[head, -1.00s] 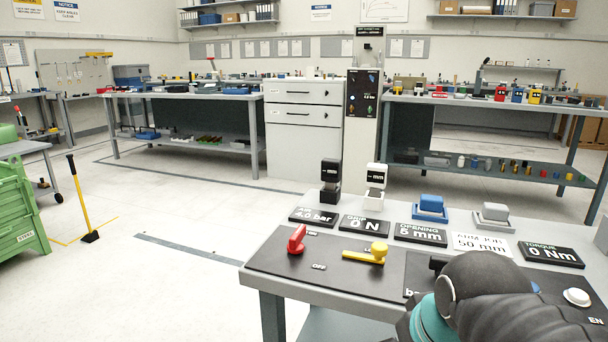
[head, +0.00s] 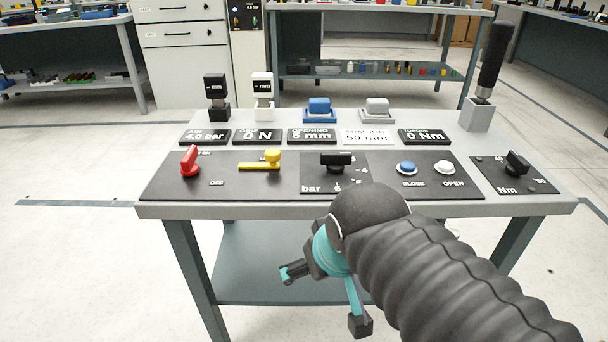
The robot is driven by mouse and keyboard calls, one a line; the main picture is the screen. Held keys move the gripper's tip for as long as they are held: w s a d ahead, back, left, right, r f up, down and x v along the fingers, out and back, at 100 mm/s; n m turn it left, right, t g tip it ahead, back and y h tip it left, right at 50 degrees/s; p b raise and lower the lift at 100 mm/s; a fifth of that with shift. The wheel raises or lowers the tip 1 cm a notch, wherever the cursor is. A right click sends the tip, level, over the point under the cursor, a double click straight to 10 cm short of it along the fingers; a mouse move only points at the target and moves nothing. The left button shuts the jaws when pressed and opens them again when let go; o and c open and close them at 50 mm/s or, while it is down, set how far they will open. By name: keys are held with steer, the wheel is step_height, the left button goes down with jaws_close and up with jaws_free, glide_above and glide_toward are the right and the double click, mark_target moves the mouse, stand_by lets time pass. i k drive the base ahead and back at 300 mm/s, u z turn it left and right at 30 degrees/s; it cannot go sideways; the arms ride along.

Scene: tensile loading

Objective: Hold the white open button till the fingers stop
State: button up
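The white open button (head: 445,167) is a small round cap on the black panel, right of the blue close button (head: 407,167). The word OPEN is printed below it. My gripper (head: 325,298) hangs in front of the table, below and left of the button and apart from it. Its two fingers are spread and nothing is between them. The opening display (head: 312,136) shows a single-digit mm value, and the grip display (head: 258,136) shows 0 N. The clamp fingers are not clearly identifiable in view.
The panel table (head: 160,209) also carries a red lever (head: 190,161), a yellow lever (head: 262,161), a black knob (head: 336,161), a torque knob (head: 516,162) and an upright black handle (head: 493,60). Small blocks stand behind the displays. The floor left of the table is clear.

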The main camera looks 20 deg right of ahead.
mark_target(445, 166)
steer(key=z, duration=1.35)
